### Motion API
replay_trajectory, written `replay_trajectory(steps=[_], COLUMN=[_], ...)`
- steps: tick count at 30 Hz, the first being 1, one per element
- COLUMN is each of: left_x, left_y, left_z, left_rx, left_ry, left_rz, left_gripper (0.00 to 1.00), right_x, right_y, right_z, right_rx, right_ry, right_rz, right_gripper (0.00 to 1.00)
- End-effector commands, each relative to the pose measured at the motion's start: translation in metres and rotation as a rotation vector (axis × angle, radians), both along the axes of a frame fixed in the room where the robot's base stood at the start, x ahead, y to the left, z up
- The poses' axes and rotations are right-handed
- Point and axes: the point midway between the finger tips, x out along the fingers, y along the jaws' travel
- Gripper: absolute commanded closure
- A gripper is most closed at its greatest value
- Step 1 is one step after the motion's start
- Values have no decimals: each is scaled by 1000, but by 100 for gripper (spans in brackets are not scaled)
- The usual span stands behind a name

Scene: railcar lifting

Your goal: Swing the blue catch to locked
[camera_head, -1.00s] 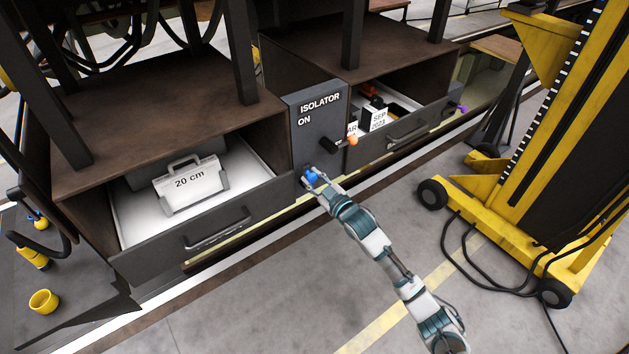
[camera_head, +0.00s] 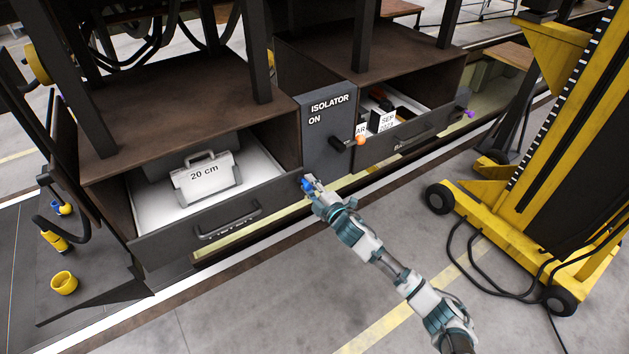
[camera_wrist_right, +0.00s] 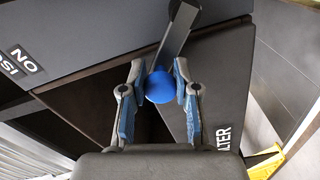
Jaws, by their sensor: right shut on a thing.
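The blue catch is a dark flat lever with a blue ball knob (camera_wrist_right: 161,87) at its end. It sits low on the grey isolator panel (camera_head: 322,165), beside the left drawer's front. My right gripper (camera_wrist_right: 160,90) is shut on the knob, with a finger on each side of it in the right wrist view. In the head view the gripper (camera_head: 309,186) covers most of the catch, and only a bit of blue shows. In the wrist view the lever runs up from the knob to a round dark pivot. My left gripper is not in view.
An orange-knobbed handle (camera_head: 361,140) sticks out above and right of the catch. The open left drawer (camera_head: 205,232) holds a grey case marked 20 cm. The right drawer (camera_head: 400,140) is open too. A yellow lifting column (camera_head: 545,150) stands right, with cables on the floor.

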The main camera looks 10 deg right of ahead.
Motion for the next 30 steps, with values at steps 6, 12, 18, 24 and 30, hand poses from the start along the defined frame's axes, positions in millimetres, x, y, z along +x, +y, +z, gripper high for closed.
replay_trajectory(steps=[6, 12, 18, 24, 30], left_x=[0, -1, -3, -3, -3], left_y=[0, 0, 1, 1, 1], left_z=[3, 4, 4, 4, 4], left_rx=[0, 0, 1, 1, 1], left_ry=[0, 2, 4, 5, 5], left_rz=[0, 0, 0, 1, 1], left_gripper=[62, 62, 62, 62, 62], right_x=[-3, -4, -5, -6, -6], right_y=[9, 14, 16, 17, 17], right_z=[-10, -21, -31, -38, -42], right_rx=[-192, -361, -499, -595, -645], right_ry=[-69, -128, -177, -210, -229], right_rz=[3, 2, 3, 4, 5], right_gripper=[100, 100, 100, 100, 100])
